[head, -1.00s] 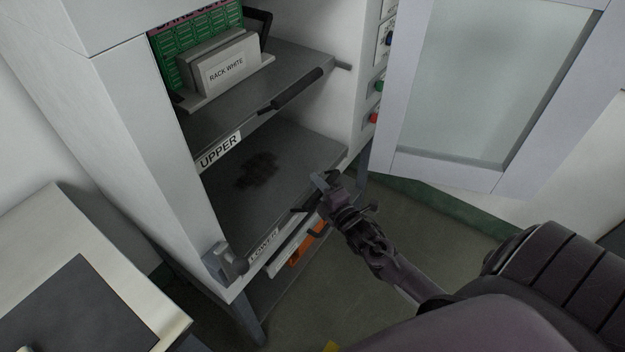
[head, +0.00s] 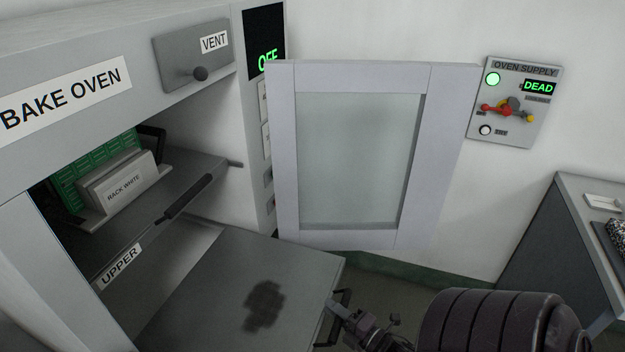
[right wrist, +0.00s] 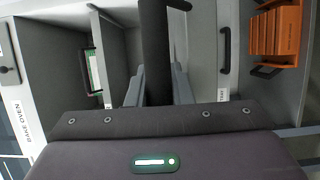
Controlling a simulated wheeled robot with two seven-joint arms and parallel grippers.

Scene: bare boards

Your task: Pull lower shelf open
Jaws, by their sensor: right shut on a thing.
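The lower shelf (head: 205,305) is a flat grey plate with a dark stain. In the head view it sticks out of the oven, below the upper shelf (head: 185,165). Its dark bar handle (right wrist: 155,45) runs between my right gripper's fingers (right wrist: 155,88) in the right wrist view. My right gripper (head: 335,306) is shut on this handle at the shelf's front edge in the head view. The lower shelf's label is out of the head view. My left gripper is not in view.
A white rack (head: 120,190) with a green board stands on the upper shelf. The oven door (head: 362,72) stands open on the right. A supply panel (head: 515,100) hangs on the wall. An orange rack (right wrist: 277,35) shows in the right wrist view.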

